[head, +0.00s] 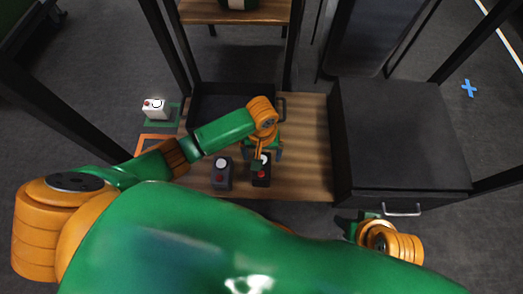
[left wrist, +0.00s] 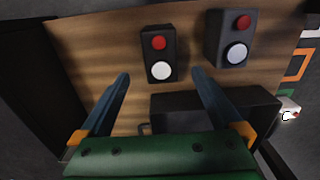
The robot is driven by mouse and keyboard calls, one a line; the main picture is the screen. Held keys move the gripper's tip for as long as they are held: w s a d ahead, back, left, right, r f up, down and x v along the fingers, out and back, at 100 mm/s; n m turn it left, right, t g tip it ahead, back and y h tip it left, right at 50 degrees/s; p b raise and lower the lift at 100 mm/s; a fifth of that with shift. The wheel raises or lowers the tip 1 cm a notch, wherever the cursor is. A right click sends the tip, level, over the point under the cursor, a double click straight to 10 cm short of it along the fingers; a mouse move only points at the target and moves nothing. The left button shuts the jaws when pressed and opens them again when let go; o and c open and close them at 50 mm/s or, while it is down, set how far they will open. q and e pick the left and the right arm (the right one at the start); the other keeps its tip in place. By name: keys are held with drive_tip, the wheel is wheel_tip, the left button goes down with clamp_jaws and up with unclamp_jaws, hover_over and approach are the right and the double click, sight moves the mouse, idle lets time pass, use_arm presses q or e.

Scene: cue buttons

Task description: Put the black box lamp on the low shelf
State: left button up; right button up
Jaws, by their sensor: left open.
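The black box (head: 262,180), with a red button and a round white lamp, stands on the wooden board (head: 305,150). The left wrist view shows it whole (left wrist: 159,55). My left gripper (head: 263,157) is open above it, its fingers pointing toward either side of the box; contact cannot be told. My right gripper (head: 358,222) is low at the right, mostly hidden by its wrist. A wooden shelf (head: 235,12) shows at the top of the head view; whether it is the low shelf is unclear.
A grey box (head: 222,178) with lamp and red button stands just left of the black one. A white box (head: 154,108) sits farther left, by green and orange outlines. A dark open tray (head: 205,104) lies behind; a black cabinet (head: 400,140) stands right. Dark posts frame the area.

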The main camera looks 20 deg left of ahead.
use_arm(q)
drive_tip(key=s+d+m+t+h, duration=0.1)
drive_tip(key=s+d+m+h, duration=0.25)
drive_tip(key=s, duration=0.25)
drive_tip(key=s+a+r+m+t+y, duration=0.1)
drive_tip(key=s+a, duration=0.4)
drive_tip(key=a, duration=0.5)
wheel_tip(320, 180, up, 3)
drive_tip(key=shift+s+f+m+t+y, duration=0.2)
drive_tip(key=shift+s+m+t+y, duration=0.2)
drive_tip(key=shift+t+y, duration=0.5)
